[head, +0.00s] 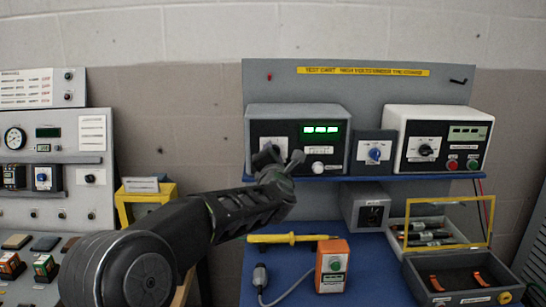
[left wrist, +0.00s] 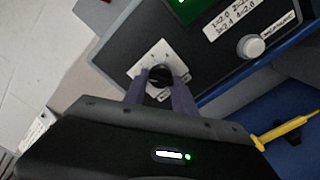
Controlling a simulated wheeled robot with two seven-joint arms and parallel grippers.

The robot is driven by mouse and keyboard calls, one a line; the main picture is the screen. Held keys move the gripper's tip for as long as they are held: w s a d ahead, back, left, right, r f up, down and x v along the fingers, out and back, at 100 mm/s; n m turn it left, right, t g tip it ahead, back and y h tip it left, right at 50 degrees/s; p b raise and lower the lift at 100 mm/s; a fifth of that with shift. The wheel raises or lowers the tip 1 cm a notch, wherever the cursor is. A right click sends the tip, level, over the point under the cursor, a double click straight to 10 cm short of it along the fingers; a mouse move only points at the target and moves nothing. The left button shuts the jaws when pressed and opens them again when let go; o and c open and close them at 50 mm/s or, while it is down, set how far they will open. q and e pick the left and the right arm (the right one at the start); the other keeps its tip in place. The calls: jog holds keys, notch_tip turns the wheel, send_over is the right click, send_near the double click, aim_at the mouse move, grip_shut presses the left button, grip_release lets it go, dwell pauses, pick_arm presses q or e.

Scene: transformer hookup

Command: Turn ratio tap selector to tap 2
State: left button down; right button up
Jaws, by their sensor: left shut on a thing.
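The ratio tap selector is a dark round knob (left wrist: 160,76) on a white square plate (left wrist: 151,56). It is on the dark front panel of the left grey instrument (head: 297,111), which has a green display (head: 321,130). My left gripper (head: 282,158) reaches up to this panel and covers most of the knob in the head view. In the left wrist view its two fingers (left wrist: 160,86) sit on either side of the knob, shut on it. The plate's tap marks are too small to read, so I cannot tell the pointer's position. My right gripper is not in view.
A pale knob (head: 318,167) sits right of the selector. A small box with a blue knob (head: 375,153) and a white instrument (head: 437,138) stand farther right. Below are a yellow probe (head: 288,239), an orange box (head: 332,266) and an open case (head: 460,275) on the blue surface.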

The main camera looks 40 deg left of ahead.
pick_arm(q)
jog(key=shift+m, duration=1.3)
jog(key=c, duration=1)
grip_release()
jog(key=shift+c, duration=0.2)
jog(key=b+v, duration=0.1)
jog(key=v, duration=0.6)
jog(key=shift+s+d, duration=0.3)
